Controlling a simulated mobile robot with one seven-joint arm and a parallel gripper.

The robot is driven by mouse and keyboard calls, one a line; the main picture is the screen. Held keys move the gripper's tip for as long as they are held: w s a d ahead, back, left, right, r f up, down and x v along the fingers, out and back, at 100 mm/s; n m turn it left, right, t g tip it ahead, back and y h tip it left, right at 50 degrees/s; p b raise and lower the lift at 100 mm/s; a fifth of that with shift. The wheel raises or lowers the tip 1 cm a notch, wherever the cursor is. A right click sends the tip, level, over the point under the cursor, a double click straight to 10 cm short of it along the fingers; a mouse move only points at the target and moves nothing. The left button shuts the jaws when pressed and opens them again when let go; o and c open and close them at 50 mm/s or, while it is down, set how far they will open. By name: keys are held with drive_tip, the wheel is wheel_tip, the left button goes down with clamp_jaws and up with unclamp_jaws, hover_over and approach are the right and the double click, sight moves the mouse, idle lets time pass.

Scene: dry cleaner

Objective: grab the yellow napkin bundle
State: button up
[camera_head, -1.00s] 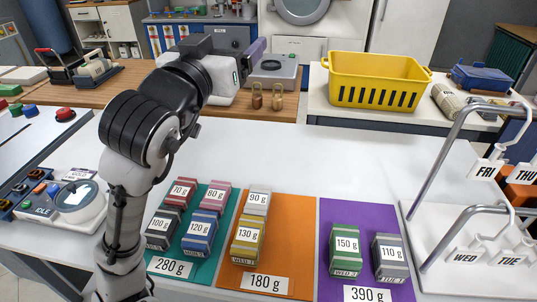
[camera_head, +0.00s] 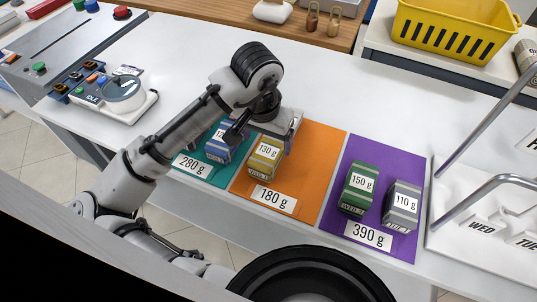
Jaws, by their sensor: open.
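The yellow napkin bundle (camera_head: 262,165), labelled 130 g, lies on the orange mat (camera_head: 309,165) near its left side. My gripper (camera_head: 284,126) is over the back part of the orange mat, just behind and above the yellow bundle. It is open. My arm hides its fingers in part, so I cannot tell whether they touch anything. The 90 g bundle behind the yellow one is hidden by my gripper.
A blue bundle (camera_head: 221,142) sits close on the left, on the teal mat (camera_head: 203,170). A green bundle (camera_head: 358,189) and a grey bundle (camera_head: 403,206) lie on the purple mat (camera_head: 385,165). A rack (camera_head: 460,225) stands at right. The white counter (camera_head: 350,100) behind is clear.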

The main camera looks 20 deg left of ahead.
drive_tip(key=shift+w+f+p, duration=0.25)
drive_tip(key=shift+f, duration=1.35)
drive_tip(key=shift+w+f+p, duration=0.2)
drive_tip(key=shift+f+p, duration=0.05)
drive_tip(key=shift+f, duration=1.35)
drive_tip(key=c, duration=1.1)
